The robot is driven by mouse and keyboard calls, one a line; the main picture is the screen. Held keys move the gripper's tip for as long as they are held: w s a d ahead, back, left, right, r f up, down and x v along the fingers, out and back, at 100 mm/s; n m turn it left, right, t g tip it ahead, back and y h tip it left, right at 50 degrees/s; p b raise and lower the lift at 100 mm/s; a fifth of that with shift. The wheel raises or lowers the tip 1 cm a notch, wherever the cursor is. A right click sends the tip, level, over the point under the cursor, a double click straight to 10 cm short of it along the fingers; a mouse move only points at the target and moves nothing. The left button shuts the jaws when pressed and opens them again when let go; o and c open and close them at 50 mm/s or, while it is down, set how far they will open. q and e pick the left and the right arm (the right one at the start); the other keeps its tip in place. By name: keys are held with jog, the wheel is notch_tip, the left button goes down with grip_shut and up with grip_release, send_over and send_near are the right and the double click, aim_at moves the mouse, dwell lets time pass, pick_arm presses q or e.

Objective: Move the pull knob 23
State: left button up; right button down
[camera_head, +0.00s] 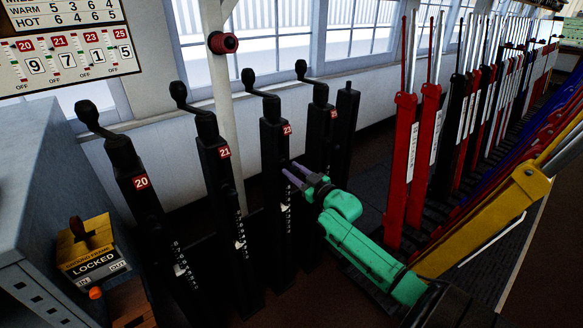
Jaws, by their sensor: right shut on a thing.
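The black post with the red 23 plate (287,129) stands in the middle of a row of similar black posts. A crank arm with a round black handle (248,77) tops it. A white pointer (285,207) and scale marks run down its front. My right gripper (292,169) comes in from the lower right, its fingertips at the front of post 23, between the number plate and the pointer. It is shut on the pull knob 23, which the fingers hide. My left gripper is not in view.
Posts 20 (141,182) and 21 (224,153) stand to the left, and another numbered post (320,135) close to the right. Red levers (401,165) stand farther right. A box marked LOCKED (92,262) sits at lower left. A pale pole (225,110) rises behind.

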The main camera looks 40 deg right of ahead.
jog(key=shift+s, duration=0.45)
jog(key=shift+f, duration=0.1)
jog(key=c, duration=0.5)
grip_release()
jog(key=shift+c, duration=0.2)
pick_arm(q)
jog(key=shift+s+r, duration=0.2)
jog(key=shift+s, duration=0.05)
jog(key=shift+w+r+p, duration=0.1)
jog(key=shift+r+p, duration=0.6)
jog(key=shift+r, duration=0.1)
pick_arm(e)
jog(key=s, duration=1.4)
jog(key=shift+s+a, duration=0.15)
jog(key=shift+s, duration=0.1)
